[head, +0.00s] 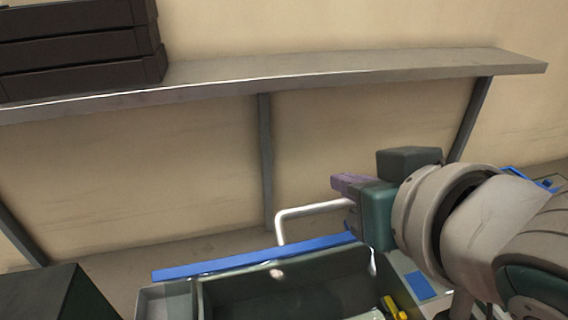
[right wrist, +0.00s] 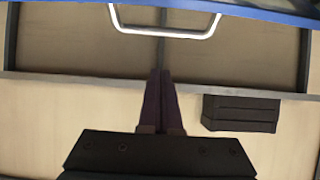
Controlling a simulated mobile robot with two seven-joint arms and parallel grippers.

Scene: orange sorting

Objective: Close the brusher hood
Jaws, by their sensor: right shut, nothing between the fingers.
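The brusher (head: 165,302) stands at the bottom of the head view, its dark inside showing from above. Its hood (head: 250,258) shows as a long blue strip along the far side, so it appears to stand open. A white bar handle (head: 310,208) sticks out beyond the strip. My right gripper (head: 345,185) is shut and empty, above the right end of the handle; I cannot tell whether they touch. In the right wrist view the shut purple fingers (right wrist: 160,75) point toward the handle (right wrist: 165,31) and the blue hood edge (right wrist: 260,12), with a visible gap. My left gripper is out of view.
A grey wall shelf (head: 330,72) runs behind the brusher and carries stacked black crates (head: 80,50). A dark box (head: 55,295) stands at the lower left. A yellow part (head: 391,306) and a blue square (head: 419,285) lie at the brusher's right side.

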